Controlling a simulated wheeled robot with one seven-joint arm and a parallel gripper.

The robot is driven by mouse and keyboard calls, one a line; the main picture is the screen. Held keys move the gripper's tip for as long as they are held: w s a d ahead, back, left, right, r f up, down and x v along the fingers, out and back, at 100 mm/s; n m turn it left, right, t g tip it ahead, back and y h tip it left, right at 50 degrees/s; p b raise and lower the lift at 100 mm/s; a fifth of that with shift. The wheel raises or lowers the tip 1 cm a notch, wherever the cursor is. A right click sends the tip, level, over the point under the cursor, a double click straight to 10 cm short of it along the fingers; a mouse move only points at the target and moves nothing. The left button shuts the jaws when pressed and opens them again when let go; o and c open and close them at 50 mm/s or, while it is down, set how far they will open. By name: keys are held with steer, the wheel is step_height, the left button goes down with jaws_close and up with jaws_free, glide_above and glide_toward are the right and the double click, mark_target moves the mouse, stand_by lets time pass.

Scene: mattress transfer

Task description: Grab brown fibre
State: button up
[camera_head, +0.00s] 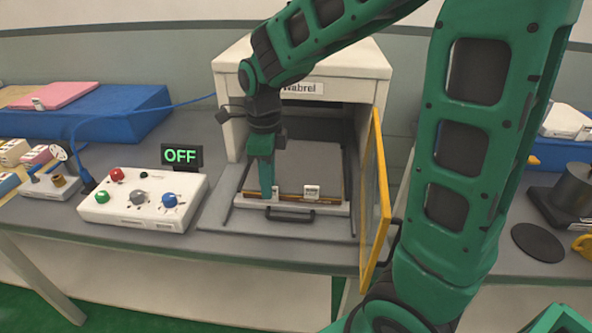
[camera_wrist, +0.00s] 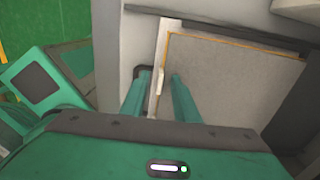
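A grey slab with a thin brown edge (camera_wrist: 240,72) lies flat on the pull-out tray (camera_wrist: 162,50); the brown strip also shows along its front in the head view (camera_head: 292,196). I cannot tell how much of the brown layer is under the grey top. My gripper (camera_head: 268,194) points down at the tray's front left. In the wrist view my gripper's two green fingers (camera_wrist: 160,74) are apart. The tray's pale front rim and a small white clip lie between them; the right finger overlaps the slab's edge. Contact with the slab cannot be made out.
The white press (camera_head: 232,95) stands open, its yellow-framed door (camera_head: 376,200) swung out right of the tray. The tray's dark handle (camera_head: 290,215) sticks out in front.

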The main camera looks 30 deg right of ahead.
jaws_close()
stand_by(1.4)
